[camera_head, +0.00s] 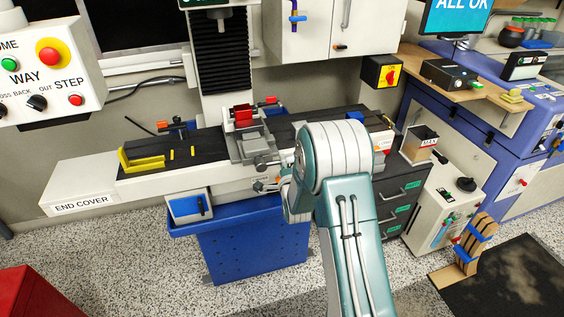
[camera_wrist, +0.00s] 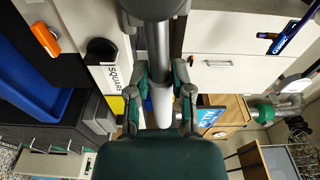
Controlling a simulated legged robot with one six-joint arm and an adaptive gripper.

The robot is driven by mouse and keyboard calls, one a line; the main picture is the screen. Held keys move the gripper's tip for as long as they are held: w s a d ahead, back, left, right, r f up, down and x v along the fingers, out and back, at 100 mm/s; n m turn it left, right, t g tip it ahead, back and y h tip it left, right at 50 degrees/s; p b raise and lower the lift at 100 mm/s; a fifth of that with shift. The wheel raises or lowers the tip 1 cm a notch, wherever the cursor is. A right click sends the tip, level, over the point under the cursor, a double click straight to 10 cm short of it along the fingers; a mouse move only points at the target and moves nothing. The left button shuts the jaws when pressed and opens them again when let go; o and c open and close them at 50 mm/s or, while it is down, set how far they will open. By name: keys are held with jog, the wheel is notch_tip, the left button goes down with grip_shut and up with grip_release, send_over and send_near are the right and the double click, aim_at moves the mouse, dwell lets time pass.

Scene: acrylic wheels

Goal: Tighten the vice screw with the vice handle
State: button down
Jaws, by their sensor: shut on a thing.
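The grey vice (camera_head: 252,145) sits on the dark machine table in the head view, with a red part (camera_head: 243,116) at its back end. My teal and white arm stands to the right of the vice and hides my gripper in that view. In the wrist view my gripper (camera_wrist: 162,85) has its fingers on both sides of a grey-white round bar (camera_wrist: 160,55) and is shut on it. The bar appears to be the vice handle, and it runs up into a dark grey housing (camera_wrist: 153,8). The vice screw itself cannot be made out.
The machine table (camera_head: 205,150) carries a yellow bracket (camera_head: 141,160) at its left. A control panel (camera_head: 50,70) hangs at the left. Drawers (camera_head: 400,205) stand to the right. The speckled floor in front is mostly clear.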

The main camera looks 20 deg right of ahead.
jog(key=shift+s, duration=1.05)
jog(key=r+n, duration=0.1)
jog(key=n, duration=0.1)
jog(key=shift+a+r+n, duration=0.15)
jog(key=shift+r+n, duration=0.25)
jog(key=n, duration=0.1)
jog(key=r+n, duration=0.1)
jog(key=n, duration=0.1)
jog(key=shift+a+r+t, duration=0.25)
jog(key=shift+a+t, duration=0.05)
jog(key=shift+a, duration=0.05)
